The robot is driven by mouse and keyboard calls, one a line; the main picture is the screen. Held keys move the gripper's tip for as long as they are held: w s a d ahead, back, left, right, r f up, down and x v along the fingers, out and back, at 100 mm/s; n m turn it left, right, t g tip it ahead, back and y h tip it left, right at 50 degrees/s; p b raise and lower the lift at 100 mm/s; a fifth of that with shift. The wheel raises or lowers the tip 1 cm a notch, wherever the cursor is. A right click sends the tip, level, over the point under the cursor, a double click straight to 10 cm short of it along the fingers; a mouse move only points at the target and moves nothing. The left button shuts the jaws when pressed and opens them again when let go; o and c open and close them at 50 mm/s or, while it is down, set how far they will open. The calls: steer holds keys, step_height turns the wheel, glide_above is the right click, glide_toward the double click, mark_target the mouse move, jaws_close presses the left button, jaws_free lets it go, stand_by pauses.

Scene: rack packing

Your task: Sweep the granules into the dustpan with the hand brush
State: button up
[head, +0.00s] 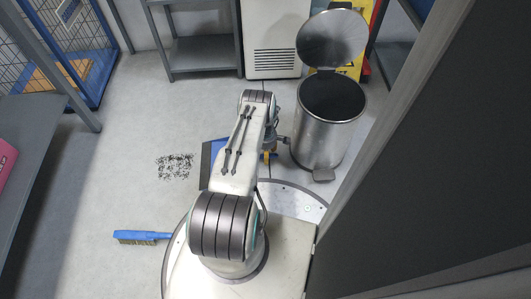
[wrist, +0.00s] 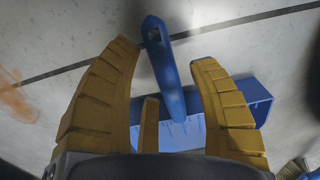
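The dark granules (head: 175,166) lie in a loose patch on the pale floor, left of my arm. The blue hand brush (head: 142,237) lies on the floor at the lower left, its bristles showing below the blue back. The blue dustpan (head: 210,163) is mostly hidden behind my arm in the head view. In the wrist view the dustpan (wrist: 258,97) lies on the floor with its handle (wrist: 165,75) between my fingers. My gripper (wrist: 165,55) is open, with gaps on both sides of the handle. In the head view it is largely covered by my arm.
A steel pedal bin (head: 318,140) with its lid up stands right of my arm. A grey shelf (head: 203,55) and a white cabinet (head: 275,40) stand at the back. A dark panel (head: 440,170) blocks the right. Floor left of the granules is clear.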

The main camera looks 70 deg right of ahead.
step_height(320, 180, up, 12)
stand_by(0.9)
steer(key=shift+d, duration=0.1)
